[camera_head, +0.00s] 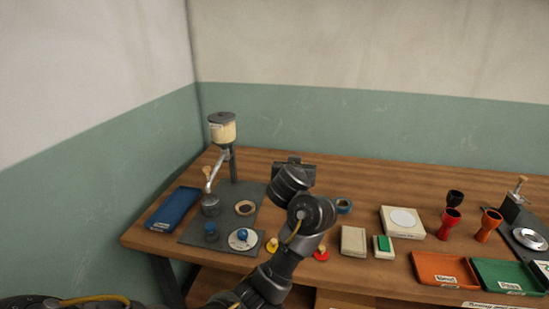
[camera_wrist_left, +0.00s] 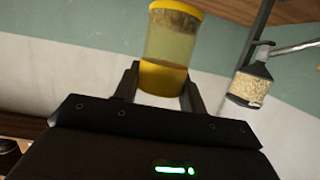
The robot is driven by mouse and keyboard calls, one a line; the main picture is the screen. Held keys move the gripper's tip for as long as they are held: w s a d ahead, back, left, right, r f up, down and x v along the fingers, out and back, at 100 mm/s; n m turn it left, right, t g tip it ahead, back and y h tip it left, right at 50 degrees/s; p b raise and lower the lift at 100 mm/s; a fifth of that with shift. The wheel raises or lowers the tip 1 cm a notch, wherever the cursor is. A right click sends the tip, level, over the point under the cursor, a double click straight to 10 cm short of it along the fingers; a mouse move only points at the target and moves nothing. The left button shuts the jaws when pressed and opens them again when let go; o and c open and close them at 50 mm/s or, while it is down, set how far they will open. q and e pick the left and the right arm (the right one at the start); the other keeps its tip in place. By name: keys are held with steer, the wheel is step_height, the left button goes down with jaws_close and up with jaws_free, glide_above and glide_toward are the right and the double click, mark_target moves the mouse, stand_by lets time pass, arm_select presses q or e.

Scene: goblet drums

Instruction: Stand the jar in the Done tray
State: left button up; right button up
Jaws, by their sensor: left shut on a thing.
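My left gripper (camera_wrist_left: 161,82) is shut on a jar (camera_wrist_left: 171,40) in the left wrist view. The jar is a clear cylinder with a yellow cap at each end and some yellowish contents, and the fingers hold it near its lower cap. In the head view my left gripper (camera_head: 294,164) is over the middle of the table, and the jar is hidden behind it and my arm. An orange tray (camera_head: 428,278) and a green tray (camera_head: 490,281) lie at the front right. Their labels are too small to read surely. My right gripper is out of view.
A blue tray (camera_head: 174,208) lies at the left, beside a stand with a hopper (camera_head: 222,128). A white scale (camera_head: 402,222), a beige box (camera_head: 354,240), a red goblet (camera_head: 450,224) and an orange goblet (camera_head: 488,226) stand right of my arm. Both front right trays look empty.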

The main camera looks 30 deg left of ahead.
arm_select(q)
steer(key=s+d+f+m+h, duration=0.5)
steer(key=s+d+f+h, duration=0.1)
steer(key=s+d, duration=0.5)
steer(key=s+d+f+m+g+h, duration=0.1)
steer(key=s+d+f+m+h, duration=0.3)
steer(key=s+d, duration=0.7)
steer(key=shift+d+f+m+h, duration=0.4)
steer(key=shift+d+f+h, duration=0.35)
steer(key=shift+f+h, duration=0.2)
